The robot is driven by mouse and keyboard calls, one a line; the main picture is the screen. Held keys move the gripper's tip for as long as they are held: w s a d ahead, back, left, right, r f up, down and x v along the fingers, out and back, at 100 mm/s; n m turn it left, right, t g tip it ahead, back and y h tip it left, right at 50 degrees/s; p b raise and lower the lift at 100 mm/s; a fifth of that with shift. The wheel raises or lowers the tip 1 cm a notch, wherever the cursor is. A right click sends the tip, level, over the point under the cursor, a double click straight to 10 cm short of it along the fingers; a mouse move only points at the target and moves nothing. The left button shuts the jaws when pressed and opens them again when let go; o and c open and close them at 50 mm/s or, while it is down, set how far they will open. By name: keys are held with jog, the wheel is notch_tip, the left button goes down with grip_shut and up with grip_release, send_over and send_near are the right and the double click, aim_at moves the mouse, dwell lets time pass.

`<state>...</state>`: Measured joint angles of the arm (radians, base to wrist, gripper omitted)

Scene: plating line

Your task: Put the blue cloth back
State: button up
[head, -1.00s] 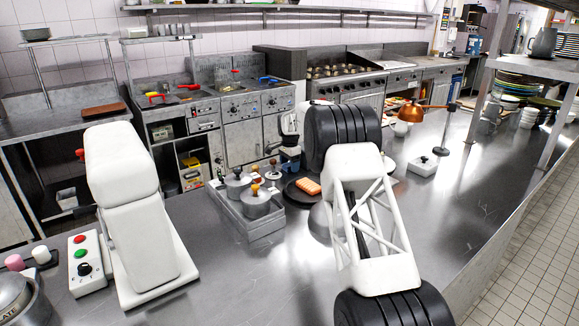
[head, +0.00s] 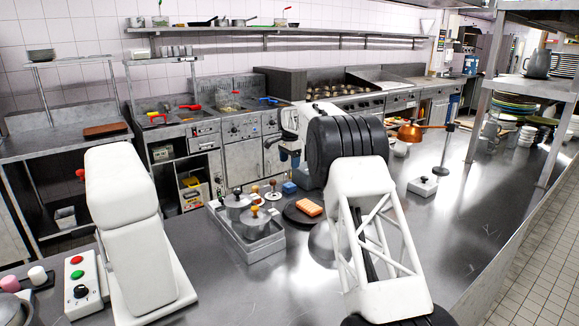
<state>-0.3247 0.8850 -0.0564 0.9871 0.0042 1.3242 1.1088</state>
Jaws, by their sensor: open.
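A small blue folded thing (head: 290,187), likely the blue cloth, lies on the steel counter behind a dark round plate (head: 292,214). An orange block (head: 309,207) rests on that plate. My gripper (head: 289,163) hangs above and just behind the blue thing, its dark fingers pointing down, with a gap between it and the blue thing. It is open and nothing shows between its fingers. My black arm joint hides the counter to the right of the blue thing, so its full extent cannot be told.
A steel tray (head: 262,248) with several lidded pots stands left of the plate. A white covered dish (head: 422,187) and a copper heat lamp (head: 411,132) stand to the right. A button box (head: 81,286) is at front left.

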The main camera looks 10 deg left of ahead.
jog(key=shift+r, duration=0.15)
dwell(0.8)
